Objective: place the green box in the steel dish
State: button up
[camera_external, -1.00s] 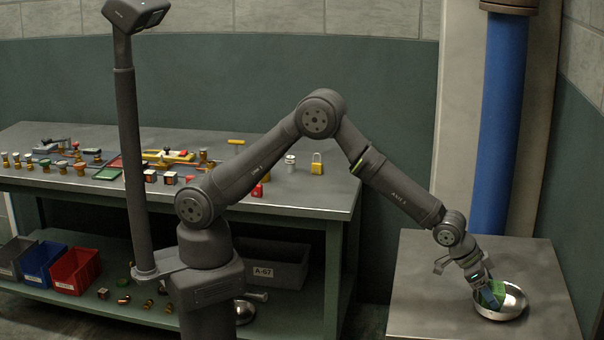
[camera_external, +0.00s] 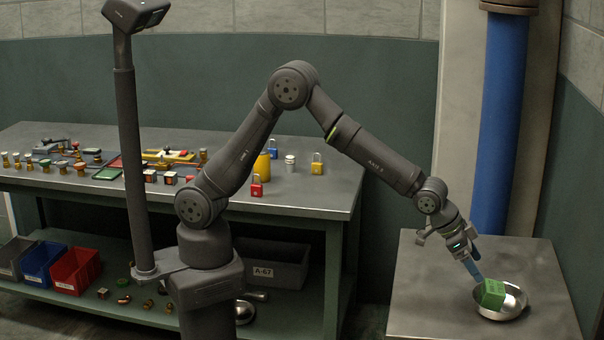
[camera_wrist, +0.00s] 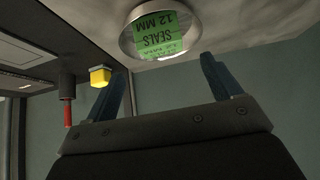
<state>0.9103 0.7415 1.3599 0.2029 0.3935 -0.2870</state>
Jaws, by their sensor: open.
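The green box (camera_external: 490,294) sits in the steel dish (camera_external: 516,304), tilted against its left side, on the grey side table at the right. In the wrist view the green box (camera_wrist: 160,36) lies within the rim of the steel dish (camera_wrist: 128,42), its label reading "SEALS 12 MM" upside down. My gripper (camera_external: 477,280) is just above and left of the box in the external view. In the wrist view its blue fingers (camera_wrist: 163,80) are spread apart with nothing between them, and the box is beyond the fingertips.
The grey side table (camera_external: 425,290) is otherwise clear. A blue vertical pipe (camera_external: 497,130) stands behind it. The workbench (camera_external: 310,200) at left holds several padlocks, fittings and a yellow cylinder (camera_external: 262,165).

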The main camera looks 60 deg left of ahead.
aim_at(489, 285)
jog(key=v, duration=0.3)
jog(key=shift+s, duration=0.1)
dwell(0.3)
jog(key=x, duration=1.2)
jog(key=shift+f, duration=0.35)
jog(key=shift+r, duration=0.15)
jog(key=shift+r, duration=0.1)
